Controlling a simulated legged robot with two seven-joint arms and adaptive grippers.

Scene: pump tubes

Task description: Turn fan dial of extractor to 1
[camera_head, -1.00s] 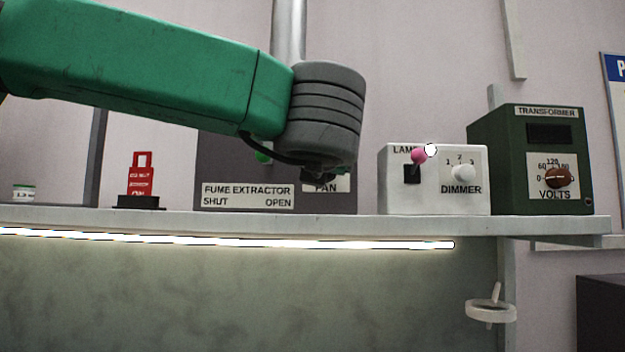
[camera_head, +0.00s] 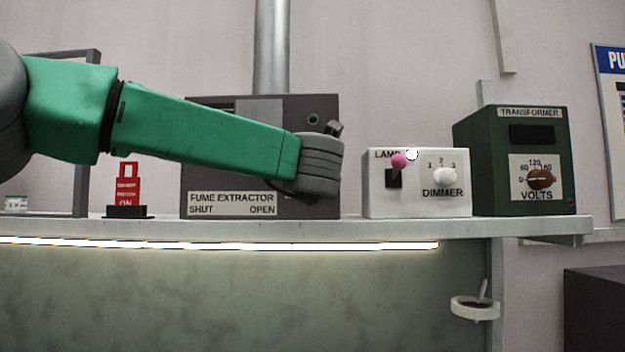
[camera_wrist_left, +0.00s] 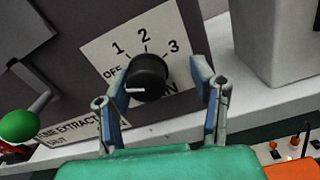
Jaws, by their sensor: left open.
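The fume extractor (camera_head: 195,178) is a dark grey box on the shelf, partly covered by my left arm in the head view. Its fan dial (camera_wrist_left: 147,77) is a black knob with a white pointer line, on a white plate marked OFF, 1, 2, 3. The line points left, towards OFF. My left gripper (camera_wrist_left: 160,70) is open, with one finger on each side of the dial; I cannot tell whether either touches it. In the head view, the dial and fingers are hidden behind my wrist.
A green ball-ended lever (camera_wrist_left: 18,126) is on the extractor, left of the dial. A white lamp box (camera_head: 430,207) with dimmer stands just right of the extractor, then a green transformer (camera_head: 490,150). A red sign (camera_head: 128,185) stands on the left.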

